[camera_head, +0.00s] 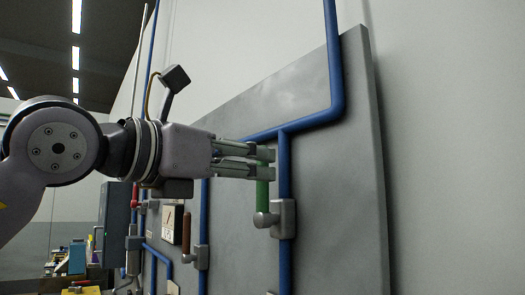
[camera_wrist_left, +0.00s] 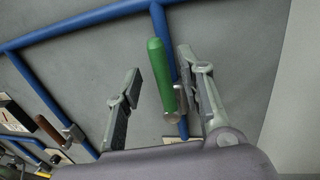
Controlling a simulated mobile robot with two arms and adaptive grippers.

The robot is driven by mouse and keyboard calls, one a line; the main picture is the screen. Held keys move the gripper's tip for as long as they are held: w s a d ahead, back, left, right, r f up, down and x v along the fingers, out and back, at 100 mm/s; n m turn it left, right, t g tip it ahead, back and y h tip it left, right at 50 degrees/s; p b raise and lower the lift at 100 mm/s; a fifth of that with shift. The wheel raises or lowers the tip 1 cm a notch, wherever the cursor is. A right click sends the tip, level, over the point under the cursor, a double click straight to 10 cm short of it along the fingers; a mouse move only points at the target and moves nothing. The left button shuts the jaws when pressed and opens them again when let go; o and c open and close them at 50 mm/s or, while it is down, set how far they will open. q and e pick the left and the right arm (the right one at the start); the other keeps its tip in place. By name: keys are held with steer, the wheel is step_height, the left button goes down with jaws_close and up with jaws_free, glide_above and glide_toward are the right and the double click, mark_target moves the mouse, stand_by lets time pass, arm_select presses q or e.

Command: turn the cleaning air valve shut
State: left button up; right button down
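A valve with a green lever handle (camera_head: 262,196) sits on a vertical blue pipe of the grey panel. The handle points up, roughly along the pipe, from the grey valve body (camera_head: 284,219). In the left wrist view the green handle (camera_wrist_left: 160,75) lies between the fingers of my left gripper (camera_wrist_left: 162,92), nearer the right finger, with a gap to the left finger. The gripper is open. In the head view the fingertips of my left gripper (camera_head: 258,163) are at the handle's upper part and partly cover it. Contact cannot be told. My right gripper is not in view.
A second valve with a brown-red handle (camera_head: 186,233) is on another blue pipe to the left. It also shows in the left wrist view (camera_wrist_left: 47,128). A blue pipe (camera_head: 334,70) runs down the panel (camera_head: 345,200). A grey cabinet (camera_head: 115,222) and cluttered bench stand further left.

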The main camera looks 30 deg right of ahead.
mark_target(262, 211)
arm_select(q)
steer(key=shift+p+x, duration=0.6)
steer(key=shift+x, duration=1.25)
steer(key=shift+a, duration=0.1)
steer(key=shift+c, duration=0.5)
jaws_close()
